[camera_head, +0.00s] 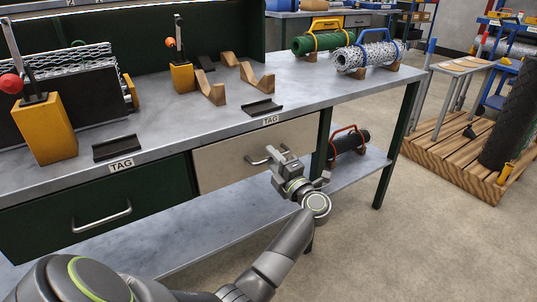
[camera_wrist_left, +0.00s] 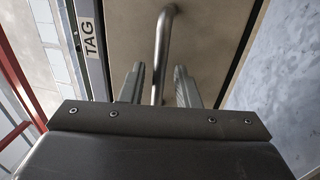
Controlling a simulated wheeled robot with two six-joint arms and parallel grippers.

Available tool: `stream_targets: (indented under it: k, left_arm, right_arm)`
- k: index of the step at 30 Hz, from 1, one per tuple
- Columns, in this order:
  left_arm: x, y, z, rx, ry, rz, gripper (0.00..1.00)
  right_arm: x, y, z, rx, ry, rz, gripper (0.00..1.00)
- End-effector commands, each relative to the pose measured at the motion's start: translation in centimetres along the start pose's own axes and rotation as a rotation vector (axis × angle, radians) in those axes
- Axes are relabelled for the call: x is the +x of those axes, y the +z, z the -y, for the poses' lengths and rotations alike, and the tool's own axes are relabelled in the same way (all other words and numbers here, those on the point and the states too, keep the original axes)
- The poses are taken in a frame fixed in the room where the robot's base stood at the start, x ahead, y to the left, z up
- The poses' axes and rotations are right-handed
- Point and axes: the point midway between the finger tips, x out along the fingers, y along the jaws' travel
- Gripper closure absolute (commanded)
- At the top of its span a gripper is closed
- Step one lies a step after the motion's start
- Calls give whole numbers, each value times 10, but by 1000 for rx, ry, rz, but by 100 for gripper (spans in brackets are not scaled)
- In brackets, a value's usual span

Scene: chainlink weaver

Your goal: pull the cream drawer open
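The cream drawer (camera_head: 225,160) is under the bench top, its front about flush with the bench frame. Its metal bar handle (camera_head: 258,160) is on the front. My left gripper (camera_head: 277,158) is at the handle's right part. In the left wrist view the cream drawer front (camera_wrist_left: 205,35) fills the middle, and the handle (camera_wrist_left: 165,45) runs between the two fingers of my left gripper (camera_wrist_left: 159,85). The fingers are apart, with a gap on each side of the bar. My right gripper is in neither view.
The dark green drawer (camera_head: 60,215) with its own handle is to the left. The bench top (camera_head: 200,125) carries wooden cradles, yellow blocks and mesh rolls. A lower shelf (camera_head: 215,225) holds a dark roll (camera_head: 348,140). The floor at front right is clear.

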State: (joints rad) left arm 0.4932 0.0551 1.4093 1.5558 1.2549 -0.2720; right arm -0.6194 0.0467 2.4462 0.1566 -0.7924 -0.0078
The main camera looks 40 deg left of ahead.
Motion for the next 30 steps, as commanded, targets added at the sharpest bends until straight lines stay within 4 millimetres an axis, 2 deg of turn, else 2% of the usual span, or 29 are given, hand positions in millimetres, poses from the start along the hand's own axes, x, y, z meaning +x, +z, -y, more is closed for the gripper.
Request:
stream_targets:
  k: [10, 15, 17, 30]
  left_arm:
    - [2, 0, -1, 0, 1, 0, 72]
    - [2, 0, -1, 0, 1, 0, 94]
    - [2, 0, -1, 0, 0, 0, 100]
    - [0, 0, -1, 1, -1, 0, 100]
  right_arm:
    - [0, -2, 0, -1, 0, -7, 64]
    - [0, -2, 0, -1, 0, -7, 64]
    - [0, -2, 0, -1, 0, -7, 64]
    - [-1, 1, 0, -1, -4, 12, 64]
